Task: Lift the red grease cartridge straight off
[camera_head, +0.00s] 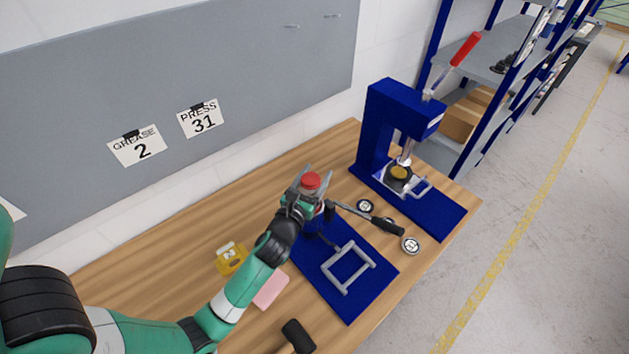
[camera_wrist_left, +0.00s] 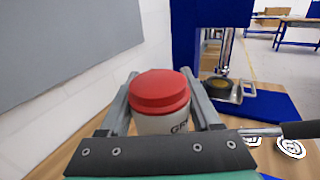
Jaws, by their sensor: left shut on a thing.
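The red grease cartridge (camera_head: 311,181) has a red cap and a pale body with partly visible lettering. It also shows in the left wrist view (camera_wrist_left: 160,92), upright between the fingers. My left gripper (camera_head: 314,186) is shut on it, one finger on each side. The cartridge's lower end is hidden by the gripper, so I cannot tell whether it touches anything below. Just under and beside it is a dark device with a lever and black handle (camera_head: 387,226), at the blue base plate (camera_head: 372,291) with a grey frame handle (camera_head: 347,267). My right gripper is not in view.
A blue press (camera_head: 376,127) with a red-tipped lever stands at the back right. Round discs (camera_head: 410,245) lie near the black handle. A yellow item (camera_head: 231,259), a pink block (camera_head: 271,290) and a black-headed mallet (camera_head: 298,337) lie at the front left.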

